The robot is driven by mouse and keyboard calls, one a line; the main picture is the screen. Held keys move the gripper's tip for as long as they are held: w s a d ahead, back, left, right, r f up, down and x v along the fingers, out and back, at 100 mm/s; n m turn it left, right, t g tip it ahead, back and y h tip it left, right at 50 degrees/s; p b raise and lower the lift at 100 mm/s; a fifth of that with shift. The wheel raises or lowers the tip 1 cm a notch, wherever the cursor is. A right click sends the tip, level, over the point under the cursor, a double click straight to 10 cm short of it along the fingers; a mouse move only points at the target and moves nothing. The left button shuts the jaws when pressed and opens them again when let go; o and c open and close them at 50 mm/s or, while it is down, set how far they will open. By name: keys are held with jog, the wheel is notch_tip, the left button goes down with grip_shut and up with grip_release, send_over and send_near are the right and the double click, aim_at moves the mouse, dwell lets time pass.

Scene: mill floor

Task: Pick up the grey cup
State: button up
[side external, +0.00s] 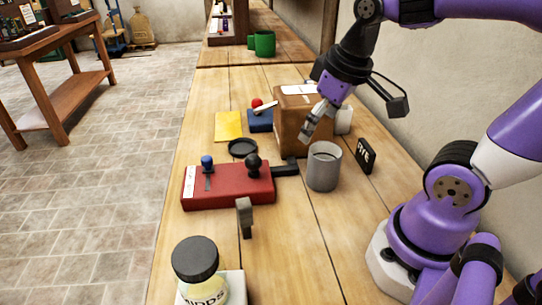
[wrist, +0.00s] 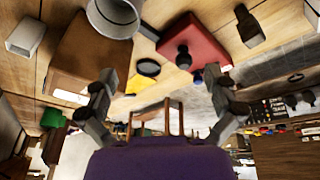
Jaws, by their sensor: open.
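The grey cup (side external: 323,170) stands upright on the wooden bench, in front of the brown box and to the right of the red lever box. In the wrist view the grey cup (wrist: 114,16) is at the top, partly cut off by the frame edge. My gripper (side external: 306,135) is above and behind the cup in the side view, close to the brown box's front, and does not hold the cup. In the wrist view my gripper (wrist: 163,78) has its two fingers wide apart with nothing between them.
The brown box (side external: 293,130) stands right behind the cup. The red lever box (side external: 228,186) is to its left and a black sign block (side external: 366,156) to its right. A jar (side external: 199,270) stands at the front. Green mugs (side external: 264,43) are far back. Bench space before the cup is clear.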

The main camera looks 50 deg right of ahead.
aim_at(325, 163)
jog(key=w+d+f+g, duration=0.1)
jog(key=d+f+g, duration=0.2)
jog(key=d, duration=0.4)
jog(key=shift+g+y, duration=0.3)
notch_tip(325, 163, down, 11)
jog(key=shift+s+a+r, duration=0.1)
jog(key=shift+a, duration=0.05)
jog(key=c, duration=1.1)
